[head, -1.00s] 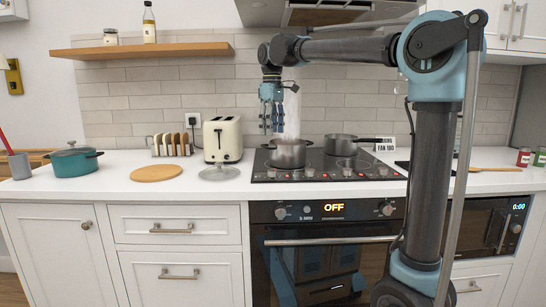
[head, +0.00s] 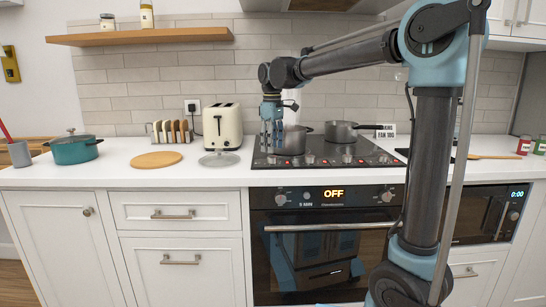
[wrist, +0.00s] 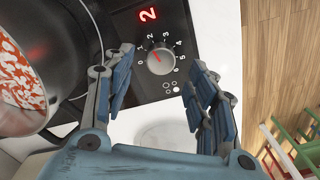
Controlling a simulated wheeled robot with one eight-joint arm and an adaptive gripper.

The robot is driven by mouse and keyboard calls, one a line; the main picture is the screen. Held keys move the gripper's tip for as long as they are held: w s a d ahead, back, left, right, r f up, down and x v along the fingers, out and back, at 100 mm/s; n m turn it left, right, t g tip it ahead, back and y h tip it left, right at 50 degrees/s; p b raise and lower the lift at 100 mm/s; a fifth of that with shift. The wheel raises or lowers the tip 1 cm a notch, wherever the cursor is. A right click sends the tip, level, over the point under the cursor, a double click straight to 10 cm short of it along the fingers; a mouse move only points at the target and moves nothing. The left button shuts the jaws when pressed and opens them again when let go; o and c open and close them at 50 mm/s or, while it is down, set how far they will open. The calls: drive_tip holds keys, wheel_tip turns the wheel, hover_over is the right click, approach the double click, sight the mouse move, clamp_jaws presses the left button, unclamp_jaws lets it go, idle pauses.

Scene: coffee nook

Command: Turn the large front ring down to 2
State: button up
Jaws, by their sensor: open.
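The cooktop (head: 350,161) is black glass with a row of knobs along its front. In the wrist view a round silver knob (wrist: 160,61) has a dial from 0 to 6, its red mark turned toward about 2. In the head view my gripper (head: 272,136) is low over the cooktop's left front, partly covering the front pot (head: 290,142). That pot (wrist: 30,115) holds red and white food.
A second pot (head: 342,132) stands at the back right of the cooktop, its handle pointing right. The oven display (head: 333,194) reads OFF.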

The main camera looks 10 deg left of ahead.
sight(272, 156)
drive_tip(key=shift+f, duration=2.15)
drive_tip(key=c, duration=1)
